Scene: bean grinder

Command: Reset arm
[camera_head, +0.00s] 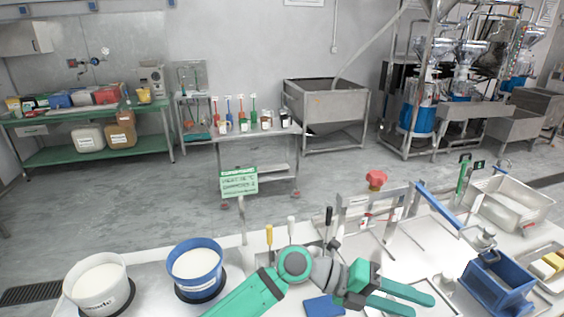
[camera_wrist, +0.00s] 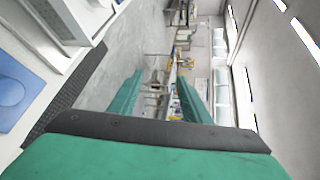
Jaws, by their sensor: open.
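My green arm reaches over the white table from the bottom of the head view. My gripper (camera_head: 408,298) has two green fingers spread apart, pointing right above the table. Nothing shows between them. In the wrist view my gripper (camera_wrist: 160,97) also shows with its two fingers apart and empty. That view is tilted on its side and looks out into the room, past the fingers.
A white bucket (camera_head: 98,285) and a blue bucket (camera_head: 196,268) of white contents stand on the table at left. A metal stand with a red knob (camera_head: 376,180) is behind my gripper.

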